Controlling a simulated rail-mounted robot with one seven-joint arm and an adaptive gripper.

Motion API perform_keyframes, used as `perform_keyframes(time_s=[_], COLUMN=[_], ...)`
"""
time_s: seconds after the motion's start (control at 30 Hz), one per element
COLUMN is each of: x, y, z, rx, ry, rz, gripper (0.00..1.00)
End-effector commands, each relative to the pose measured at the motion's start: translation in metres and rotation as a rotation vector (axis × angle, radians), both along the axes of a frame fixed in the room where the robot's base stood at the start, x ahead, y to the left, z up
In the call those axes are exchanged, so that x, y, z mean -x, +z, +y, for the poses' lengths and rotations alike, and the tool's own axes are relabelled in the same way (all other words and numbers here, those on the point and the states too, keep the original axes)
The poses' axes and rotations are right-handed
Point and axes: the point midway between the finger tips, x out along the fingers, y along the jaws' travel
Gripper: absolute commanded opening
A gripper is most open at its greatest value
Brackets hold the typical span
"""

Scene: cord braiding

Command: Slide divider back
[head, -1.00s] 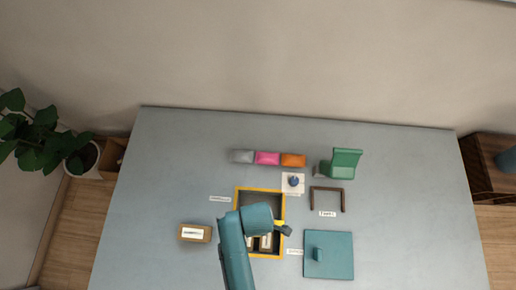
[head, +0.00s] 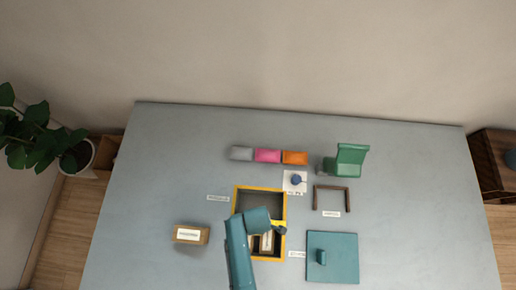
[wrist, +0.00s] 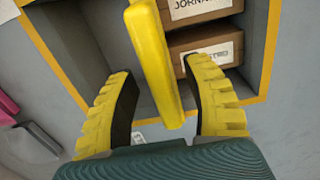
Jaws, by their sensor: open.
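A box with a yellow rim (head: 237,203) and grey inside stands mid-table. The divider (wrist: 152,60), a yellow-topped bar, crosses the box in the wrist view. My gripper (wrist: 161,88) is open, with one yellow ribbed finger on each side of the divider; gaps show on both sides. Two brown cartons with white labels (wrist: 205,48) lie in the box to the right of the divider; the left compartment looks empty. In the head view my gripper (head: 279,228) is over the box's right side, and my arm hides the divider there.
A labelled brown carton (head: 191,234) lies left of the box. A teal lid (head: 340,255) with a knob and a brown frame (head: 332,188) lie to the right. Grey, pink (head: 268,156) and orange blocks and a green chair-like piece (head: 346,160) stand behind.

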Motion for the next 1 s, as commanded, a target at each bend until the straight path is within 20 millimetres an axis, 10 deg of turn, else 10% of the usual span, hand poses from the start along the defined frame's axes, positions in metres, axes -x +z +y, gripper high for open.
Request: perform_keyframes(time_s=[0.13,0.4,0.77,1.0], x=[0.000,0.000,-0.002,-0.053], y=[0.001,0.001,-0.001,-0.004], z=[0.000,0.000,0.000,-0.003], rx=[0.000,0.000,0.000,-0.002], ry=[0.000,0.000,-0.001,-0.004], rz=[0.000,0.000,0.001,-0.002], gripper=[0.49,0.00,0.00,0.00])
